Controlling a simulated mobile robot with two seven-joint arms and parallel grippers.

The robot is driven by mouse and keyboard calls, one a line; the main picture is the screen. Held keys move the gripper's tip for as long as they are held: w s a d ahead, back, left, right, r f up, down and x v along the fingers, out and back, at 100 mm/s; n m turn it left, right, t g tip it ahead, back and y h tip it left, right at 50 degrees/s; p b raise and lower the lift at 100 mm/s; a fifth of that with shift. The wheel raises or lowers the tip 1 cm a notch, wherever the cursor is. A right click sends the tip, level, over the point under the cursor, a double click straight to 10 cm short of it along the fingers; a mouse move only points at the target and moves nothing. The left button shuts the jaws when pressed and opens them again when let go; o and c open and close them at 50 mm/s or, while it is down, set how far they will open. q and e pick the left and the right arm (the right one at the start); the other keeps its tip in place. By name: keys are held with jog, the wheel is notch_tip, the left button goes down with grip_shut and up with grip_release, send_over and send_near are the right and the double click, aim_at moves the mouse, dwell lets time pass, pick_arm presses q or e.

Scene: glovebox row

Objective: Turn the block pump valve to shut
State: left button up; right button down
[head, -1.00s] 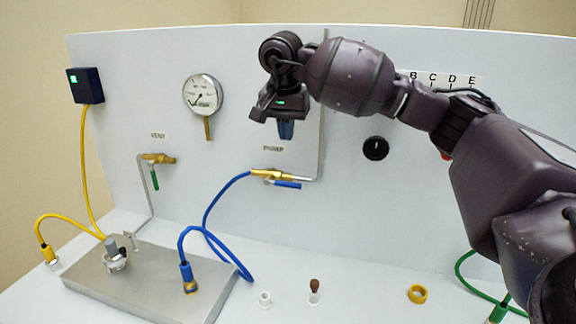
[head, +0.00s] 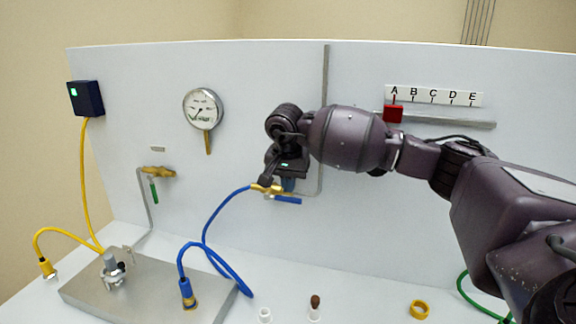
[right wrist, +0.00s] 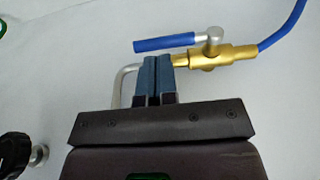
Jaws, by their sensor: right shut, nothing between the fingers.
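The pump valve has a brass body (head: 264,189) on the back panel and a blue lever (head: 288,200) that points right, roughly along the body. In the right wrist view the brass body (right wrist: 222,54) and blue lever (right wrist: 165,43) show close up, the lever lying about parallel to the body. My right gripper (head: 288,185) is shut and empty, right at the valve. In the right wrist view its blue fingertips (right wrist: 157,60) sit together just below the lever, beside the body's end. I cannot tell whether they touch. My left gripper is not in view.
A blue hose (head: 216,215) runs from the valve to a metal plate (head: 140,293). A grey pipe (head: 323,90) rises behind my right arm. A second brass valve (head: 158,171) with a green lever and a gauge (head: 203,108) are left. Small caps and a yellow ring (head: 419,309) lie in front.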

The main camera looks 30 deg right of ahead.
aim_at(283, 199)
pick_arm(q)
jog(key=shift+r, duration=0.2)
pick_arm(e)
jog(key=shift+w+d+f, duration=0.1)
jog(key=shift+f, duration=0.55)
jog(key=shift+w+d+f, duration=0.1)
jog(key=shift+f, duration=0.5)
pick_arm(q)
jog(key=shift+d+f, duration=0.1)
